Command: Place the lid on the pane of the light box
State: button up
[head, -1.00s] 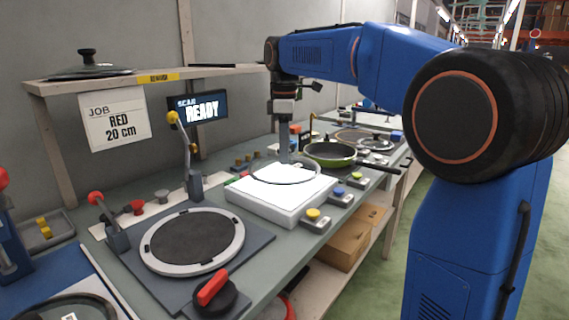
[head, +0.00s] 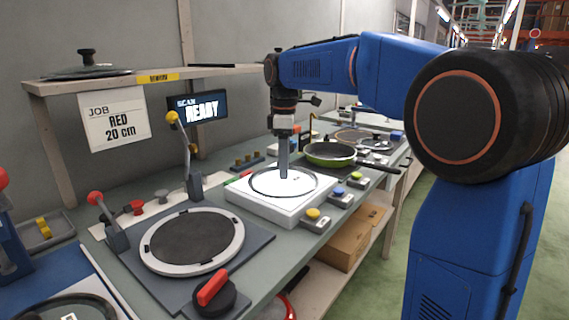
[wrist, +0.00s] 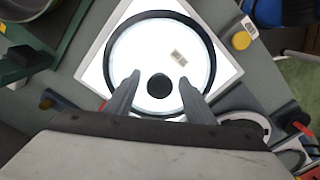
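The glass lid with a dark rim (head: 262,193) lies flat on the lit white pane of the light box (head: 246,204). In the wrist view the lid's rim (wrist: 113,42) sits inside the pane's edges, and a small printed label (wrist: 178,58) shows through or on the glass. The lid's round dark knob (wrist: 159,86) is between my two fingers. My gripper (wrist: 160,78) is open, with a gap on each side of the knob. In the head view my gripper (head: 283,176) points straight down over the lid, and its fingers hide the knob.
A green pan (head: 330,152) stands behind the light box. Yellow (head: 313,214) and blue (head: 339,191) buttons line its front edge. A round plate fixture (head: 192,241) with levers is at the left. Another lid (head: 88,68) rests on the shelf. The screen (head: 201,109) reads READY.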

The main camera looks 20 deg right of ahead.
notch_tip(320, 180, up, 12)
dwell(0.6)
jog(key=s+d+f+m+t, duration=0.2)
jog(key=s+f+m, duration=0.5)
jog(key=s+f, duration=0.7)
jog(key=s+d+f+m+t, duration=0.2)
jog(key=s+d+f+m, duration=0.2)
jog(key=s+f, duration=1.1)
jog(key=s+m, duration=0.3)
jog(key=s, duration=0.1)
jog(key=shift+s+d+t, duration=0.2)
jog(key=shift+d+t, duration=0.2)
